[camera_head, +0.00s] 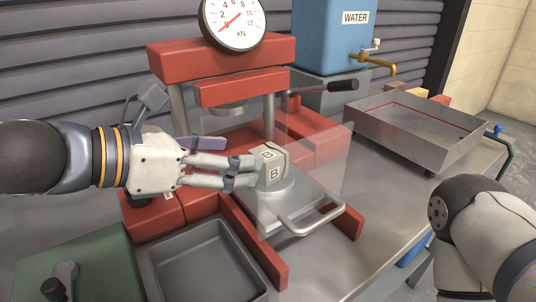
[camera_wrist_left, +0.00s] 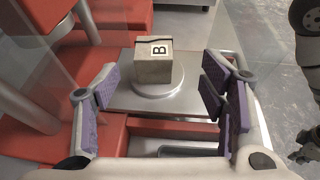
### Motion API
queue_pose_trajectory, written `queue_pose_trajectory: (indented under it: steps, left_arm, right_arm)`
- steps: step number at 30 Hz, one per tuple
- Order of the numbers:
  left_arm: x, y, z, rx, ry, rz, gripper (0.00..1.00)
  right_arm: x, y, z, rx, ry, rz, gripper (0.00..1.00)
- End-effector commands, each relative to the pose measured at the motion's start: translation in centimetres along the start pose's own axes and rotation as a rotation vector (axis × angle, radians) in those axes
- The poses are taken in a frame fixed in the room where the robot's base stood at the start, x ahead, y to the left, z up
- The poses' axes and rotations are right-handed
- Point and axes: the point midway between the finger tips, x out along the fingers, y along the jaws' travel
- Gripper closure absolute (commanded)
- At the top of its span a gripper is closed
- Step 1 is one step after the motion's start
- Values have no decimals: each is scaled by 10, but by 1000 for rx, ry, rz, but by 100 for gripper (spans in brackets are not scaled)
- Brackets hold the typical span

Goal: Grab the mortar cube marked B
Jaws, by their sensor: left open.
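The grey mortar cube marked B (camera_head: 268,165) sits on the round platen of a pull-out metal plate (camera_head: 315,205) at the red press. A dark crack-like line runs near its top. In the left wrist view the cube (camera_wrist_left: 153,63) stands upright, ahead of and between the fingers. My left gripper (camera_head: 243,172) is open and reaches in from the left, its fingertips close to the cube's left side. In the left wrist view the gripper (camera_wrist_left: 160,98) has its purple pads wide apart with nothing between them. Whether a fingertip touches the cube is unclear.
The red press (camera_head: 222,62) with its dial gauge (camera_head: 232,22) stands behind the cube. A clear guard panel (camera_head: 325,160) is beside it. A grey tray (camera_head: 205,262) lies in front, a metal tub (camera_head: 415,125) at right. A blue water tank (camera_head: 335,40) stands behind.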

Motion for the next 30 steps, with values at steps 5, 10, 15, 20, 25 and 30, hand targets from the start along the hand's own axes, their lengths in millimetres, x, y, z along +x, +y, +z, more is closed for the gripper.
queue_pose_trajectory:
  steps: [5,10,15,20,25,30]
  left_arm:
    - [36,1,-10,-11,11,-5,35]
    - [62,6,-3,-8,9,-3,35]
    - [88,8,-1,-6,8,-3,35]
    - [89,9,2,-4,5,0,35]
    - [89,8,2,-3,5,-1,55]
    - [89,8,2,-3,5,-1,94]
  right_arm:
    - [20,1,11,-1,-56,3,100]
    - [24,1,13,-1,-65,3,100]
    - [30,1,16,-2,-78,4,100]
    - [29,1,16,-2,-77,4,100]
    - [29,1,16,-2,-77,4,100]
    - [29,1,16,-2,-77,4,100]
